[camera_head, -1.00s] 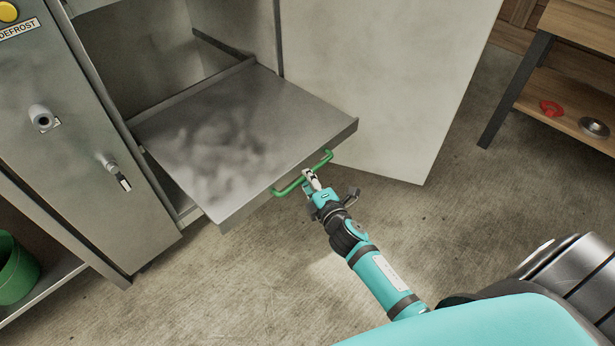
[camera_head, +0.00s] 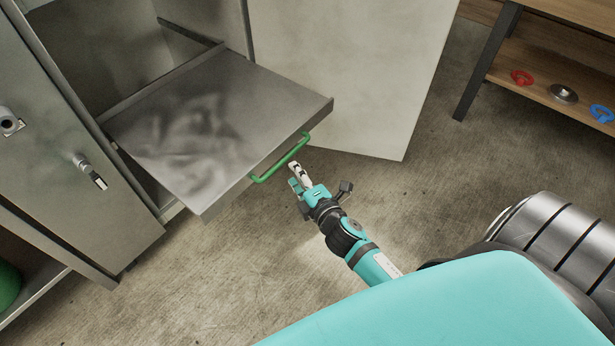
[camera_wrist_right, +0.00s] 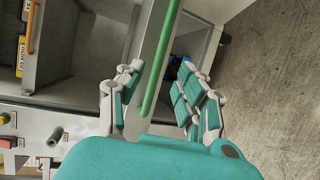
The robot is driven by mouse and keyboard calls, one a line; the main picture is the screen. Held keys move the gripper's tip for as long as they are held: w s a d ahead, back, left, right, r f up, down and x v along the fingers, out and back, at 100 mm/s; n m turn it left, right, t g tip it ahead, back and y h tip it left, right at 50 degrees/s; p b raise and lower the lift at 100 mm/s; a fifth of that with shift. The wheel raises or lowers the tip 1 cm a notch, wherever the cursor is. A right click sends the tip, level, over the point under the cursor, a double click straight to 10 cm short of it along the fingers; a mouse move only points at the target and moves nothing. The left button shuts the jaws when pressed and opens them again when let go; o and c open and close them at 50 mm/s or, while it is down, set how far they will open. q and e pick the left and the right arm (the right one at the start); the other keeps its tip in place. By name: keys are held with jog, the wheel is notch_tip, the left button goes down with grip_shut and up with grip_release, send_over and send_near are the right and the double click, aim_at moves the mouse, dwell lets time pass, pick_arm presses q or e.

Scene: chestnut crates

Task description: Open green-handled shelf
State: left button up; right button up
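The metal shelf (camera_head: 215,125) is slid well out of the cabinet, with a dark smudged reflection on its flat top. Its green handle (camera_head: 280,159) runs along the front edge; it also shows as a green bar in the right wrist view (camera_wrist_right: 160,62). My right gripper (camera_head: 298,174) is just in front of the handle, apart from it in the head view. In the right wrist view its fingers (camera_wrist_right: 158,98) are spread, with the bar between them in the picture and nothing gripped. My left gripper is not in view.
The open cabinet door (camera_head: 350,70) stands right of the shelf. A wooden rack (camera_head: 545,88) at the upper right holds a red ring (camera_head: 521,78), a metal lid-like item (camera_head: 563,93) and a blue item (camera_head: 601,114). Concrete floor (camera_head: 400,205) is clear before the door.

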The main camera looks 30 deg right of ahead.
jog(key=s+r, duration=0.1)
jog(key=s, duration=0.5)
jog(key=shift+a, duration=0.2)
jog(key=shift+s+r, duration=0.1)
